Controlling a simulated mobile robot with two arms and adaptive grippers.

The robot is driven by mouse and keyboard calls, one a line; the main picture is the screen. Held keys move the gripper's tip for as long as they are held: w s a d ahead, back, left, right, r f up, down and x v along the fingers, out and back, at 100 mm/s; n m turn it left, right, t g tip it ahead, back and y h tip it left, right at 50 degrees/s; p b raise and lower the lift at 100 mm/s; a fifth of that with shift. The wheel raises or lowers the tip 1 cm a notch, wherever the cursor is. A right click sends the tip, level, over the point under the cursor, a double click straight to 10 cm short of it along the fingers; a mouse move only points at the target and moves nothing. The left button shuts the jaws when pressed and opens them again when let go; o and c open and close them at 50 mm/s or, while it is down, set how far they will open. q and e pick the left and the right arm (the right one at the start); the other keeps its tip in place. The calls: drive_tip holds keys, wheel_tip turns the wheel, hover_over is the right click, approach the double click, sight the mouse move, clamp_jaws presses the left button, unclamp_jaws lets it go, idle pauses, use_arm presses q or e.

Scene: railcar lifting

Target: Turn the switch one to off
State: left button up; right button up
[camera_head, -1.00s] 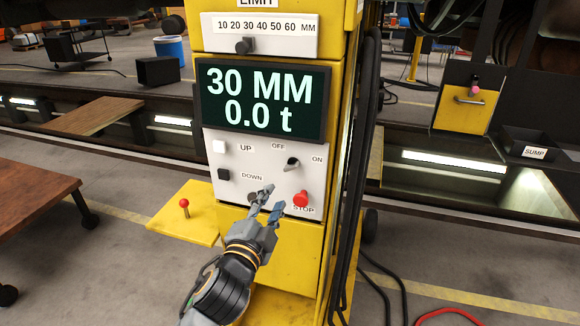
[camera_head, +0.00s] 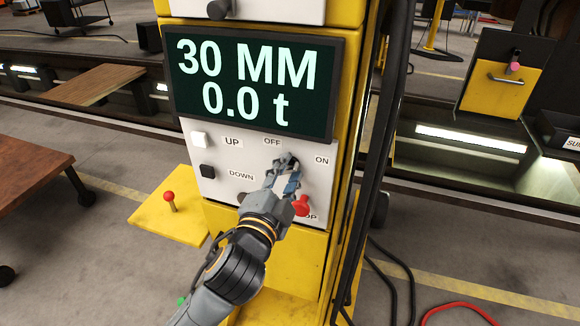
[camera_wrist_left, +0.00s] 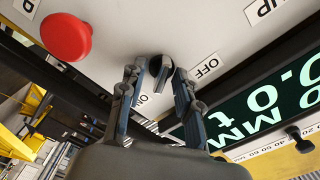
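The switch is a dark rotary knob on the white control panel (camera_head: 222,180), between the OFF label (camera_head: 272,141) and the ON label (camera_head: 321,160). In the head view my left gripper (camera_head: 286,162) covers it. In the left wrist view the knob (camera_wrist_left: 159,70) shows between the two fingertips of my left gripper (camera_wrist_left: 160,72), one on each side. The fingers look open around it; I cannot tell whether they touch it. The OFF label (camera_wrist_left: 207,67) lies beside the right finger. My right gripper is not in view.
The red stop button (camera_head: 302,206) is close by the gripper and shows large in the left wrist view (camera_wrist_left: 66,37). White (camera_head: 200,138) and black (camera_head: 207,171) push buttons are at left. The display (camera_head: 248,85) above reads 30 MM, 0.0 t. Black cables hang right of the column.

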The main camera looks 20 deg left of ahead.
use_arm(q)
drive_tip(key=shift+s+r, duration=0.1)
drive_tip(key=shift+s, duration=0.15)
drive_tip(key=c, duration=0.3)
clamp_jaws()
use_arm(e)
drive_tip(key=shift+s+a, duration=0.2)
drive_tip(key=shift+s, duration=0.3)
